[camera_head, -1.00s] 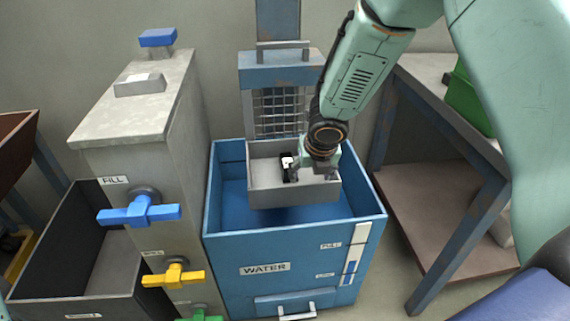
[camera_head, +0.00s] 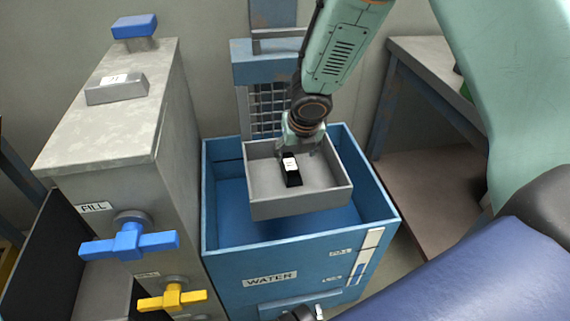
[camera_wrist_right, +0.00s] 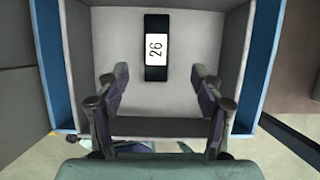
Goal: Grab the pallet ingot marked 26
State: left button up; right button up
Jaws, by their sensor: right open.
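The ingot marked 26 is a small black block with a white label. It lies on the floor of a grey open tray (camera_head: 300,204) in the head view (camera_head: 293,180). In the right wrist view the ingot (camera_wrist_right: 156,72) lies ahead of the fingertips, and its 26 reads sideways. My right gripper (camera_head: 302,148) is over the back part of the tray, behind the ingot. In the right wrist view its two fingers (camera_wrist_right: 158,76) are spread wide with nothing between them. My left gripper is not in view.
The tray hangs within a blue tank labelled WATER (camera_head: 225,262). A grey cabinet (camera_head: 110,140) with blue (camera_head: 130,241) and yellow (camera_head: 172,297) valve handles stands left. A grey labelled block (camera_head: 117,88) lies on it. A table (camera_head: 440,75) stands right.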

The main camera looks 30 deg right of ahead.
aim_at(290, 164)
jog(key=shift+d+f, duration=0.2)
jog(key=shift+f, duration=0.1)
jog(key=x, duration=0.1)
jog(key=b+x, duration=0.1)
jog(key=x, duration=0.1)
jog(key=a+x, duration=0.1)
jog(key=x, duration=0.1)
jog(key=shift+w+f+b, duration=0.15)
jog(key=shift+f+b, duration=0.05)
jog(key=shift+b, duration=0.15)
jog(key=shift+w+d+f, duration=0.2)
jog(key=shift+w+f, duration=0.05)
jog(key=shift+f, duration=0.35)
jog(key=shift+w+f, duration=0.1)
jog(key=shift+c, duration=1.4)
grip_shut()
